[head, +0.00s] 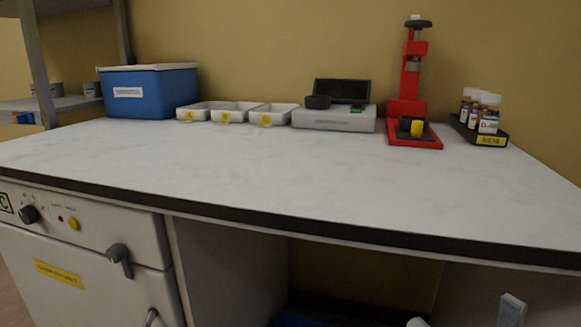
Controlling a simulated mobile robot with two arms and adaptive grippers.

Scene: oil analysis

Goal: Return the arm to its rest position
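Neither of my grippers can be made out in the head view, and no arm reaches over the white worktop (290,170). The task names only the arm, so no other task object is shown. A small grey upright piece (511,311) shows at the bottom right edge; I cannot tell what it belongs to.
Along the back stand a blue box (150,95), white trays (236,112), a grey instrument (334,118), a red press (410,105) and a black rack (497,134) with several vials (488,118). The worktop's middle and front are clear. A white cabinet (95,265) stands below left.

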